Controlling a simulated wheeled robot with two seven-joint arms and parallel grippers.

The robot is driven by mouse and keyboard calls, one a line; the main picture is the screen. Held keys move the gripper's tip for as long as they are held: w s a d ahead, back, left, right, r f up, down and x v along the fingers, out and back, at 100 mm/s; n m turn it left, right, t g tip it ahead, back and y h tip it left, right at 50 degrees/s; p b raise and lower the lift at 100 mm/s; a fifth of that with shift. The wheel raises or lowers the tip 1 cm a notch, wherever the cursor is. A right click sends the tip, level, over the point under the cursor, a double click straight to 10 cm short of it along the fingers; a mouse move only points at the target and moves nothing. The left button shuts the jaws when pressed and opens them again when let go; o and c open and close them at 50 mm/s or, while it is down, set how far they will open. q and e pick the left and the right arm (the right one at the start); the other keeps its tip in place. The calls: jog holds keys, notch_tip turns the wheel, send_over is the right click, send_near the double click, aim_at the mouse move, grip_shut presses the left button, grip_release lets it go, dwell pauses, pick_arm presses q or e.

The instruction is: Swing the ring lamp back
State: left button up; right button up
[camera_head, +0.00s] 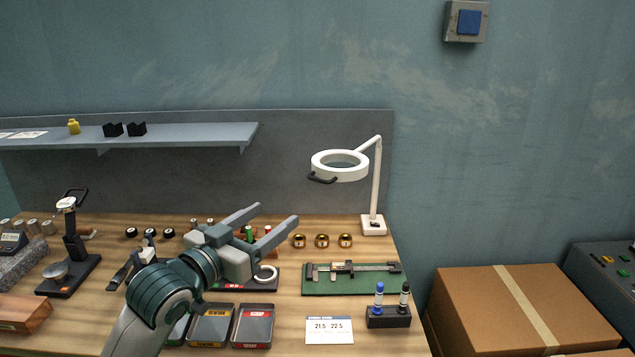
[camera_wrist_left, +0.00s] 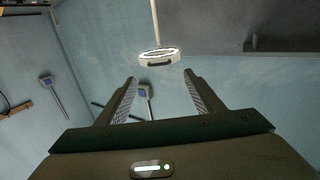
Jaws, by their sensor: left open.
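The ring lamp has a white ring head (camera_head: 340,166) with a black handle (camera_head: 322,178) at its front left. Its white post (camera_head: 376,185) rises from a square base (camera_head: 373,225) at the bench's back right. My left gripper (camera_head: 279,220) is open and empty, its two fingers pointing up and right toward the lamp, left of and below the ring head. In the left wrist view the ring head (camera_wrist_left: 159,54) and its handle (camera_wrist_left: 159,64) show ahead, beyond the open fingers (camera_wrist_left: 160,88). My right gripper is not in view.
A green mat (camera_head: 350,290) with a caliper, a pen holder (camera_head: 388,317) and a label card (camera_head: 329,330) lie at the bench's right. Brass rings (camera_head: 322,241) stand behind the mat. A shelf (camera_head: 190,134) is at the back left. Air around the lamp head is clear.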

aim_at(316, 180)
pick_arm(q)
jog(key=shift+w+d+r, duration=0.1)
jog(key=shift+r, duration=0.5)
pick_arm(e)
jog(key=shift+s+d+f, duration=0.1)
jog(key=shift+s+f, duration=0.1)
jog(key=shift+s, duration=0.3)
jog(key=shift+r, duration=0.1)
pick_arm(q)
jog(key=p+x, duration=0.2)
jog(key=x, duration=0.6)
jog(key=p+x, duration=0.3)
jog(key=x, duration=0.6)
jog(key=shift+w+d+r, duration=0.1)
jog(key=shift+d+r, duration=0.05)
jog(key=shift+d, duration=0.05)
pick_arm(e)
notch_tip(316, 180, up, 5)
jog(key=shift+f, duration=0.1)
pick_arm(q)
jog(key=c, duration=1.2)
jog(key=shift+a, duration=0.15)
